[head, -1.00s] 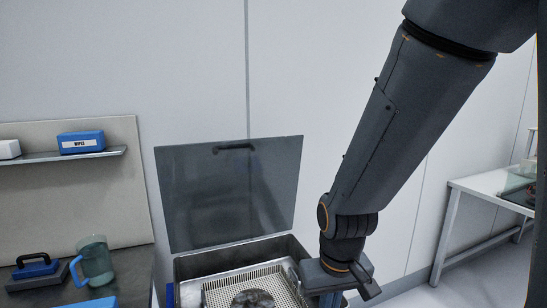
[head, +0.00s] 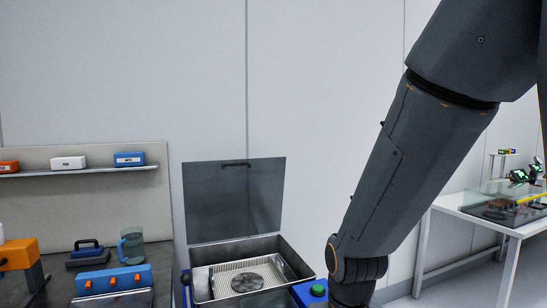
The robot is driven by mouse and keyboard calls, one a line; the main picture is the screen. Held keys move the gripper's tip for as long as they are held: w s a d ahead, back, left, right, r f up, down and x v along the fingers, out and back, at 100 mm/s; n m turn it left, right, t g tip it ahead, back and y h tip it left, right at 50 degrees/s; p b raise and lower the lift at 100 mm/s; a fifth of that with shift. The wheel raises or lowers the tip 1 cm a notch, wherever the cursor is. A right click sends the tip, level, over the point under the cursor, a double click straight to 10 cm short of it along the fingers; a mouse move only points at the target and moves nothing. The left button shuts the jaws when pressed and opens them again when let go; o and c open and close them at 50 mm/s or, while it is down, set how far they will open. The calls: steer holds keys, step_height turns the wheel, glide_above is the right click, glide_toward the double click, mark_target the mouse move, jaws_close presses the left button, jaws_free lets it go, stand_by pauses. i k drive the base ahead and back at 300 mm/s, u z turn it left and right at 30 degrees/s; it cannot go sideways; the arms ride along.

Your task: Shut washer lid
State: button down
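The washer lid (head: 234,202) is a grey metal panel standing open and nearly upright at the back of the washer. A dark handle (head: 236,165) sits near its top edge. The washer tub (head: 264,246) is a metal box, open at the top. Inside is a light perforated basket (head: 222,272) with a round dark metal part (head: 246,283) lying in it. My arm comes down on the right of the washer, and my gripper is below the bottom edge of the picture, out of sight.
A blue box with a green button (head: 318,290) is at the washer's right. A shelf (head: 90,172) carries small boxes. A white table (head: 480,218) stands far right.

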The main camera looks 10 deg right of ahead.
mark_target(228, 198)
steer(key=z, duration=0.8)
steer(key=i, duration=0.95)
steer(key=z, duration=0.1)
